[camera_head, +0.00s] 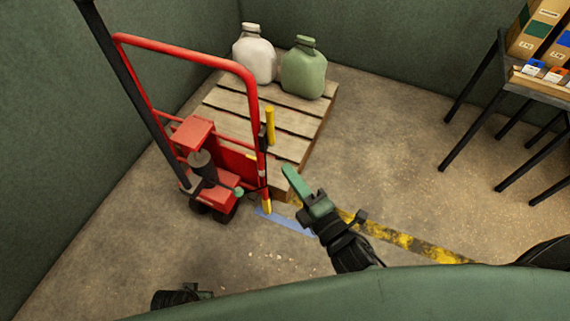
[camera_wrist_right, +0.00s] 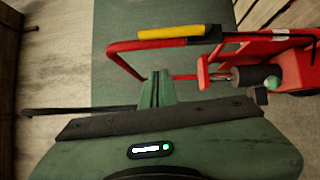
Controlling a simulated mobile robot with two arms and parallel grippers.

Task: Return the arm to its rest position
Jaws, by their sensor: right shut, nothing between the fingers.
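My right gripper (camera_head: 292,174) reaches out from the bottom middle of the head view, its green fingers together with nothing between them. In the right wrist view the fingers (camera_wrist_right: 160,86) also show closed and empty. The gripper is to the right of the red pallet jack (camera_head: 212,178) and in front of the wooden pallet, apart from both as far as I can see. A small dark and green part of my left arm (camera_head: 182,296) shows at the bottom left; whether its gripper is open or shut does not show.
The pallet jack's red handle frame (camera_wrist_right: 190,42) with a yellow grip (camera_wrist_right: 170,32) appears beyond the fingers. A white jug (camera_head: 254,58) and a green jug (camera_head: 303,72) stand on the pallet (camera_head: 222,100). A table (camera_head: 540,88) with boxes is at right. Floor between is clear.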

